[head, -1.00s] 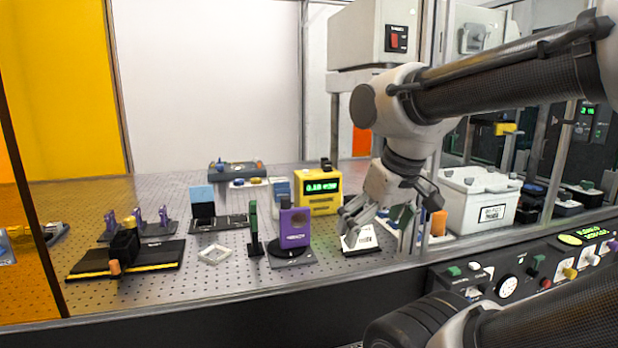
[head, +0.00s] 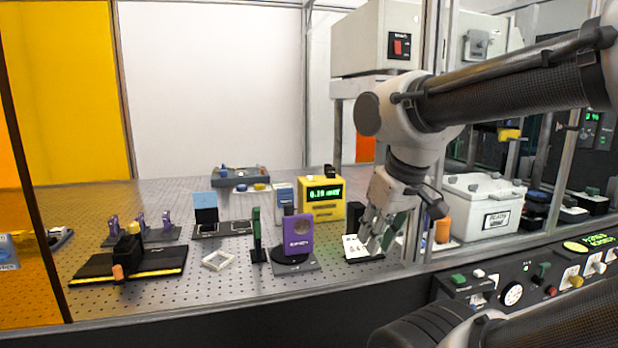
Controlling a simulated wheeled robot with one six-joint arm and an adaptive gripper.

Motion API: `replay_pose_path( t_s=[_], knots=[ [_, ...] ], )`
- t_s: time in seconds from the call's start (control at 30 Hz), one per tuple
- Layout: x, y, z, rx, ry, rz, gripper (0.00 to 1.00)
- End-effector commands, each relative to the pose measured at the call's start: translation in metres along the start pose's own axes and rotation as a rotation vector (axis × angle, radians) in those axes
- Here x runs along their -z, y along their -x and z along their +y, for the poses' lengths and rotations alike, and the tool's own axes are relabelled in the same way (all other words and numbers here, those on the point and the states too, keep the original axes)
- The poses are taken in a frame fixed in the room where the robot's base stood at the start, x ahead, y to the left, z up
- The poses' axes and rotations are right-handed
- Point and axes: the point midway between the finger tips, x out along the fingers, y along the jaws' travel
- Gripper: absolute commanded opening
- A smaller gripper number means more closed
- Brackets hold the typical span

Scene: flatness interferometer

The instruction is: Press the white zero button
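My gripper (head: 375,240) points down over the right part of the perforated table, at a low black block with a white printed top (head: 357,247). Its fingers overlap the right side of that block in this view; I cannot tell whether they touch it. The fingers are small and partly overlap, so their opening is unclear, and no held object shows. A small white button (head: 479,273) sits on the dark control panel (head: 465,294) at lower right, beside a green one. Its label is too small to read, and I cannot confirm which button is the zero button.
A yellow readout box (head: 322,208) with green digits stands behind the block. A purple mount (head: 298,234) stands left of it. A white lidded case (head: 483,207) and an orange cylinder (head: 442,229) are to the right. A metal frame post rises beside my gripper.

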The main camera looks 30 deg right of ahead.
Motion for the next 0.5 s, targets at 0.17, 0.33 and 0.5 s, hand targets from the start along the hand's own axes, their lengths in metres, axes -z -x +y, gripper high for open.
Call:
replay_pose_path(
  t_s=[0.17, 0.33, 0.5],
  knots=[
    [0.0, 0.0, 0.0, 0.0, 0.0, 0.0, 0.0],
    [0.0, 0.0, 0.0, 0.0, 0.0, 0.0, 0.0],
    [0.0, 0.0, 0.0, 0.0, 0.0, 0.0, 0.0]
  ],
)
